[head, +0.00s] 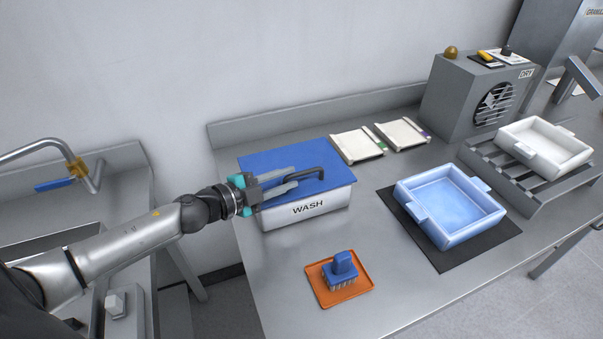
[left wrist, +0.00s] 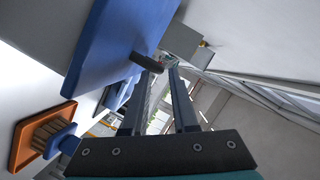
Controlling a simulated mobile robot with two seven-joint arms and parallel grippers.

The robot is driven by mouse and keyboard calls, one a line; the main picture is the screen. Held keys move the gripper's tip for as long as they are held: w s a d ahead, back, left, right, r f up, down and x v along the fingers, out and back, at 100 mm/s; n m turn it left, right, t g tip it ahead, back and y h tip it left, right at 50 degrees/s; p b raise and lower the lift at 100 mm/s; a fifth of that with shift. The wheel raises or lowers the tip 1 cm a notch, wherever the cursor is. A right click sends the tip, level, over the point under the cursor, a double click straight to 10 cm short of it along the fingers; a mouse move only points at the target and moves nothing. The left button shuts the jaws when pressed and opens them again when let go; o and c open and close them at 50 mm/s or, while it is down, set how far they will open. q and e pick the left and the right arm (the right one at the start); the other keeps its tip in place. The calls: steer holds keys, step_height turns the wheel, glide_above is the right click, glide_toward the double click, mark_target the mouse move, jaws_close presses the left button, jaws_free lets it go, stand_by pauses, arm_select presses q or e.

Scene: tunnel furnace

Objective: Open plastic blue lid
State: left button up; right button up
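The blue lid (head: 262,162) lies flat on the white box marked WASH (head: 328,204) and looks closed. A dark bar handle (head: 318,171) stands at its front right part. My left gripper (head: 294,178) is over the lid's front edge, fingers apart, with its tips at the handle. In the left wrist view the lid (left wrist: 115,45) is at upper left, and the handle (left wrist: 146,62) reaches toward the gap between the fingertips (left wrist: 163,73). I cannot tell whether the fingers touch it. My right gripper is in neither view.
An orange tray (head: 362,287) with a blue brush (head: 342,268) lies in front of the box. A blue basin (head: 446,238) stands on a dark mat at right. A wall is behind.

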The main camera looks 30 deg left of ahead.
mark_target(294, 176)
arm_select(q)
steer(key=shift+x, duration=2.45)
steer(key=shift+c, duration=0.4)
jaws_close()
